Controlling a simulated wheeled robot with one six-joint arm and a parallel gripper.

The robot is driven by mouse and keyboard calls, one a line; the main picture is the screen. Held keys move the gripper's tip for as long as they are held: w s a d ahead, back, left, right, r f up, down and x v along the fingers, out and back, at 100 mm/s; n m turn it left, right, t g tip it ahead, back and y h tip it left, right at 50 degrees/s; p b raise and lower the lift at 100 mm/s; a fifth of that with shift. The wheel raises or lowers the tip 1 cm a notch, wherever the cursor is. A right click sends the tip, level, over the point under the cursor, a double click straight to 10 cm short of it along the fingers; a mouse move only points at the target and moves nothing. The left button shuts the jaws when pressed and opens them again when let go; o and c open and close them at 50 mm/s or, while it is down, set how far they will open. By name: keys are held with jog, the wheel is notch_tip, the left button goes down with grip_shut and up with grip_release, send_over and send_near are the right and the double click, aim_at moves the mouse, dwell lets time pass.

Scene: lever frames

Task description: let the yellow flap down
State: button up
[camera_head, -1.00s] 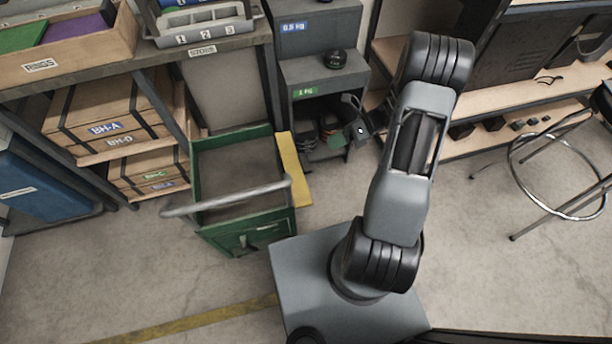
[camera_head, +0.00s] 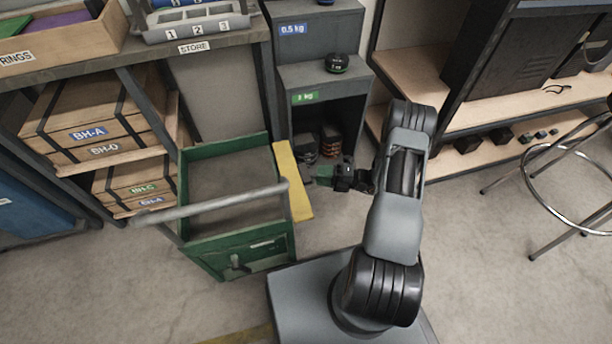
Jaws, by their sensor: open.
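The yellow flap (camera_head: 291,180) is a long narrow panel along the right side of the green cart (camera_head: 238,254). It looks raised near the height of the cart's rim, reaching outward; its exact angle is hard to judge. My gripper (camera_head: 311,178) is open, just right of the flap around the middle of its length, with its jaws pointing left at it. The jaws are small and dark here, and I cannot tell whether they touch the flap. Whatever supports the flap underneath is hidden.
Grey stepped cabinets (camera_head: 325,82) stand behind the flap, with dark weights in the lower opening. Shelves with wooden boxes (camera_head: 100,130) are at left. A stool (camera_head: 560,180) is at right; open floor lies between.

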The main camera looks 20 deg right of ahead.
aim_at(306, 172)
jog(key=shift+b+x, duration=0.6)
jog(key=shift+x, duration=2.3)
grip_shut()
